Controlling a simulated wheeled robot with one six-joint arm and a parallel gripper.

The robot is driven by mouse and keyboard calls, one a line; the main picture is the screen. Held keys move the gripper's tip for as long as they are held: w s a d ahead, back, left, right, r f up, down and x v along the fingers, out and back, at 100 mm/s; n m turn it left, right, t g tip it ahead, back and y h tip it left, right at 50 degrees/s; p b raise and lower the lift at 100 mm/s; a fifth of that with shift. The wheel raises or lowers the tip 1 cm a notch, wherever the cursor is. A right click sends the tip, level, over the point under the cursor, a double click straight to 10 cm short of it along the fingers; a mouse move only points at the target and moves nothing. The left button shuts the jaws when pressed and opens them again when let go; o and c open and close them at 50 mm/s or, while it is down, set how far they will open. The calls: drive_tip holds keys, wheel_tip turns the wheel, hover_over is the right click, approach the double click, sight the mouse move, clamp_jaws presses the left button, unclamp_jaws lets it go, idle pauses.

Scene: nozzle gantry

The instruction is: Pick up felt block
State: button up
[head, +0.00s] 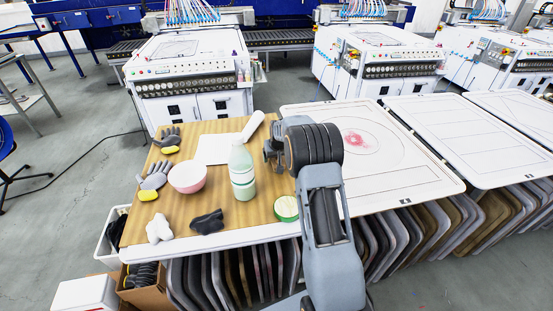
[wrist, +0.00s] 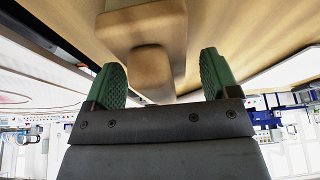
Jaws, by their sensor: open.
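My gripper (head: 270,152) is low over the right part of the wooden table, just right of the bottle. In the wrist view its two green ribbed fingers (wrist: 163,82) are apart. A tan-brown, round-edged block (wrist: 150,70) shows in the gap between the fingers, nearer the left one, with a wider tan part (wrist: 145,22) behind it. It seems to be the felt block, but its colour blends with the table. I cannot tell whether a finger touches it. In the head view I cannot make it out; my gripper and arm may hide it.
A pale green bottle (head: 242,172) stands left of my gripper, with a white roll (head: 253,126) behind it. A green-and-white round tin (head: 285,208) sits in front. A pink bowl (head: 187,177), grey gloves (head: 154,175) and a dark cloth (head: 207,222) lie farther left. Bare wood lies between.

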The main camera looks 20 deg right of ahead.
drive_tip(key=shift+c, duration=0.5)
drive_tip(key=c, duration=0.9)
drive_tip(key=shift+r, duration=0.1)
drive_tip(key=shift+c, duration=0.2)
drive_tip(key=shift+r+b, duration=0.3)
drive_tip(key=shift+r, duration=0.25)
drive_tip(key=s+a+r, duration=0.1)
drive_tip(key=r, duration=0.1)
drive_tip(key=s+r+b, duration=0.1)
drive_tip(key=s+r, duration=0.1)
drive_tip(key=r, duration=0.1)
drive_tip(key=s+a+r+b, duration=0.1)
drive_tip(key=r, duration=0.1)
drive_tip(key=shift+s+a+r, duration=0.2)
drive_tip(key=shift+a+r, duration=0.1)
drive_tip(key=shift+r, duration=0.05)
drive_tip(key=s+a+r+b, duration=0.1)
drive_tip(key=s+a+r, duration=0.3)
drive_tip(key=s, duration=0.3)
drive_tip(key=shift+s+a+b, duration=0.25)
drive_tip(key=shift+s+b, duration=0.1)
drive_tip(key=shift+s, duration=0.05)
